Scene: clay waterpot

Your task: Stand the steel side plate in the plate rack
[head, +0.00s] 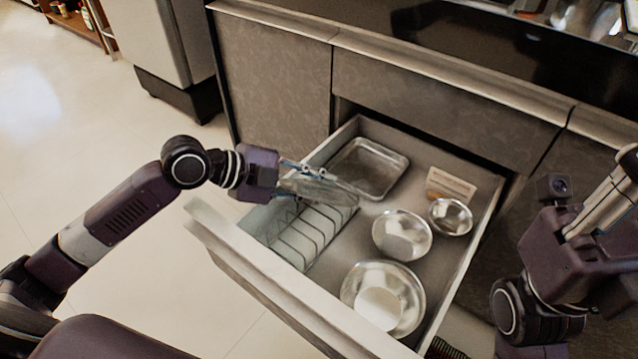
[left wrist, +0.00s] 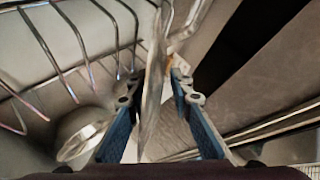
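The steel side plate (head: 335,193) is a thin shiny disc seen nearly edge-on at the far end of the plate rack, in line with its wires. My left gripper (head: 308,174) reaches over the drawer wall to the plate. In the left wrist view the plate (left wrist: 153,95) stands between the two blue-padded fingers, with gaps showing on both sides, so the gripper (left wrist: 156,85) looks open around it. The wire plate rack (head: 300,238) stands along the drawer's left front; its wires also show in the left wrist view (left wrist: 75,40). Whether the plate's lower edge sits in a slot is hidden.
The open drawer (head: 285,275) also holds a rectangular metal tray (head: 370,168), two steel bowls (head: 402,236) (head: 451,217), a larger steel dish (head: 405,290) and a small tan block (head: 450,186). My right arm is at the right, clear of the drawer's contents.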

